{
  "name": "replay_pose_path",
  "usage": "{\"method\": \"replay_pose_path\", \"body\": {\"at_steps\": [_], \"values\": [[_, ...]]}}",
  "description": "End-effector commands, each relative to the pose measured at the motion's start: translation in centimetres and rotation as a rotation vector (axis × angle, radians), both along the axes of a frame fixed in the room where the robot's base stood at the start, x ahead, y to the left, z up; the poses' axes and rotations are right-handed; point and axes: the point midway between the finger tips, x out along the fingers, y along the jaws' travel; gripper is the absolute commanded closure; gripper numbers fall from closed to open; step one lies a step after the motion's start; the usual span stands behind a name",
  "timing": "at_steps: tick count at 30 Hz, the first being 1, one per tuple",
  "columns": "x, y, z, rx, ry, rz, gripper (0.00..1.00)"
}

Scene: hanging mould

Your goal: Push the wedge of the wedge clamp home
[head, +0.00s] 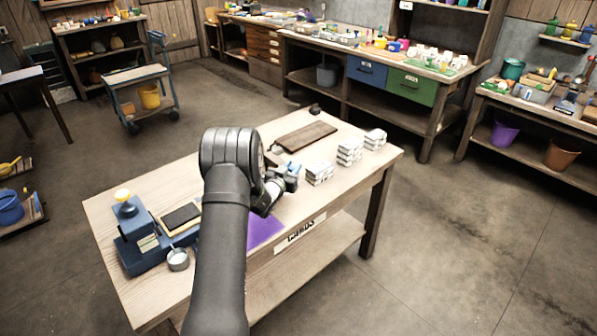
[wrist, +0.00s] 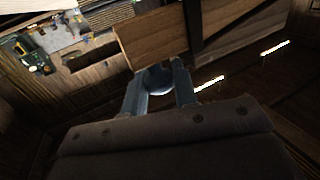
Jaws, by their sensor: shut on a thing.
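My gripper (head: 289,174) is low over the workbench, near the front edge of a dark brown board (head: 306,137). In the wrist view its two blue fingers (wrist: 159,84) stand on either side of a rounded blue-grey piece (wrist: 158,77) and are shut on it. I cannot tell whether this piece is the wedge. A wooden board or beam (wrist: 150,36) crosses just beyond the fingertips. My arm hides part of the bench in the head view, and I cannot make out the wedge clamp for certain in either view.
The bench (head: 345,165) carries white stacks (head: 349,153) to the right of my gripper and a purple sheet (head: 264,229) in front. The bench's right front corner is clear.

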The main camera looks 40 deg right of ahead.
Motion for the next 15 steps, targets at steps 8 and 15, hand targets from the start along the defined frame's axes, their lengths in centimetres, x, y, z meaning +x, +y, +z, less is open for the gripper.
{"method": "replay_pose_path", "body": {"at_steps": [8,15], "values": [[0.86,-0.09,1.70,-0.029,-0.019,0.007,1.00],[0.69,-0.06,1.28,-0.021,-0.014,0.005,0.55]]}}
